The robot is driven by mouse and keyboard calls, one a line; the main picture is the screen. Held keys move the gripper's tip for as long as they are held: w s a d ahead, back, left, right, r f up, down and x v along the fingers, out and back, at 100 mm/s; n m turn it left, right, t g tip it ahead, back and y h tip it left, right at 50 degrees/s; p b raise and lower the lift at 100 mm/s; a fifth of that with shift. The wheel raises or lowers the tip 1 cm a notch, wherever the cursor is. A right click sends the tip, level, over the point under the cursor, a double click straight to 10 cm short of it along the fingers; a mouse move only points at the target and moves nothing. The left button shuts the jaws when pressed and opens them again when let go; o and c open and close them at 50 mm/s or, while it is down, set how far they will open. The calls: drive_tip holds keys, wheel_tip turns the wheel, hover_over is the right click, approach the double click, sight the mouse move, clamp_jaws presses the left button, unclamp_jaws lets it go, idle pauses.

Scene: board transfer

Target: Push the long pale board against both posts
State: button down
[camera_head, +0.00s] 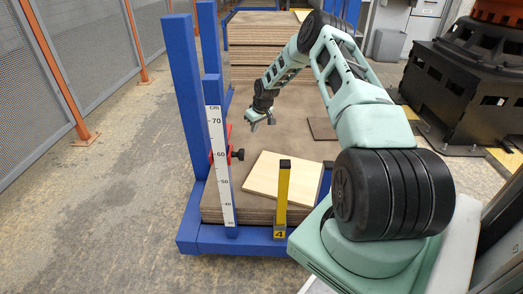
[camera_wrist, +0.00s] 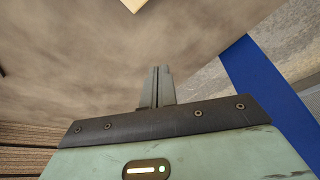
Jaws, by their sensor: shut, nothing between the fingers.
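The long pale board (camera_head: 258,180) lies flat and turned at an angle on the brown stack surface near the front of the blue rack. Its corner also shows at the top edge of the wrist view (camera_wrist: 133,4). A yellow post (camera_head: 281,200) with a black top and a "4" label stands at the front and hides part of the board. I cannot tell whether they touch. A second post cannot be identified surely. My gripper (camera_head: 260,125) is shut and empty, beyond the board and apart from it. Its closed fingers show in the wrist view (camera_wrist: 159,72).
Tall blue uprights (camera_head: 185,95) and a white measuring scale (camera_head: 220,165) stand on the left, with a red clamp and black knob (camera_head: 237,155). A dark flat piece (camera_head: 322,129) lies right of my gripper. The brown surface (camera_head: 275,137) between gripper and board is clear.

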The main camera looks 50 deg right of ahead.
sight(268, 154)
drive_tip(key=d+f+b, duration=0.1)
drive_tip(key=f, duration=0.2)
drive_tip(key=w+d+f+b, duration=0.1)
drive_tip(key=f+b, duration=0.1)
drive_tip(key=f, duration=0.2)
drive_tip(key=w+f+b, duration=0.1)
drive_tip(key=f, duration=0.3)
drive_tip(key=shift+w+d, duration=0.1)
drive_tip(key=shift+d, duration=0.3)
drive_tip(key=shift+s+a+b, duration=0.15)
drive_tip(key=shift+s+b, duration=0.25)
drive_tip(key=shift+s, duration=1.55)
drive_tip(key=s+p, duration=0.4)
drive_tip(key=shift+s+a+r, duration=0.15)
drive_tip(key=shift+a+r, duration=0.05)
drive_tip(key=shift+s+f, duration=0.25)
drive_tip(key=shift+s, duration=0.1)
